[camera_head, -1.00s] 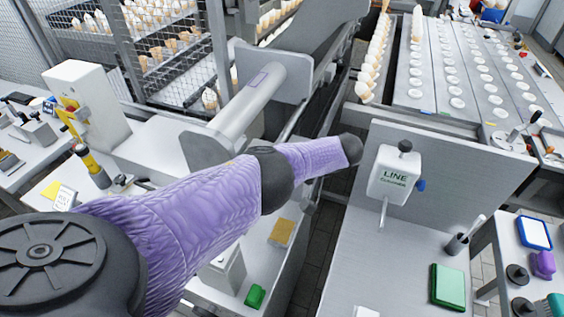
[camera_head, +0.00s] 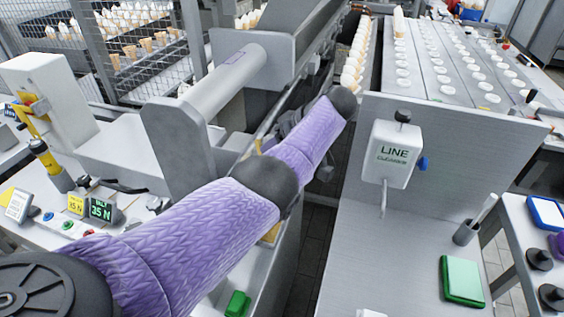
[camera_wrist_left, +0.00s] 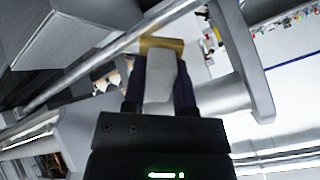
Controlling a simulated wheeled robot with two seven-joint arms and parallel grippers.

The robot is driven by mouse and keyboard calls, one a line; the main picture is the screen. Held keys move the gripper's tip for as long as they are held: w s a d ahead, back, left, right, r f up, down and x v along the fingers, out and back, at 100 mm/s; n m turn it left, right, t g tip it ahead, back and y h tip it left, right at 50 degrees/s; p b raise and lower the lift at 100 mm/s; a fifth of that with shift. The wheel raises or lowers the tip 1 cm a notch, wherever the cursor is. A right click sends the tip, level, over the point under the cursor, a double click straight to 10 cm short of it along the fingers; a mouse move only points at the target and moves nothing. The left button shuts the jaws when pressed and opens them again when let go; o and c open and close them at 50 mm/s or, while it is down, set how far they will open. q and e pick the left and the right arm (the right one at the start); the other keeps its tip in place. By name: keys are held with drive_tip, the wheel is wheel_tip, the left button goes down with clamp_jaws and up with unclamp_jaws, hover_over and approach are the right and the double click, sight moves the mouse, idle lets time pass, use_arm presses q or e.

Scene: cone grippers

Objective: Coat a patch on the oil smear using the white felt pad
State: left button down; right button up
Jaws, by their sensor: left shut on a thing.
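My left gripper (camera_wrist_left: 160,85) shows in the left wrist view, with its dark fingers closed on a pale grey-white piece (camera_wrist_left: 160,80). A tan bar (camera_wrist_left: 162,43) lies across the fingertips at the end of this piece. I take the held thing to be the felt pad, but its working face is hidden. In the head view my purple-sleeved left arm reaches over the gap beside the machine, and its gripper is not clearly visible. I cannot make out the oil smear in either view. My right gripper is not in view.
A grey roller (camera_head: 225,85) and its machine frame stand close to my left arm. A white dispenser labelled LINE (camera_head: 396,153) hangs on the panel at right. A green pad (camera_head: 462,280) lies on the bench. Rows of cones stand behind.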

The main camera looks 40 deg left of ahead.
use_arm(q)
drive_tip(key=shift+s+a+f+n, duration=0.15)
drive_tip(key=shift+a+f+n, duration=0.05)
drive_tip(key=shift+a+n, duration=0.1)
drive_tip(key=shift+b+x, duration=0.8)
drive_tip(key=shift+x, duration=1.9)
drive_tip(key=shift+b+x, duration=0.3)
drive_tip(key=shift+x, duration=0.8)
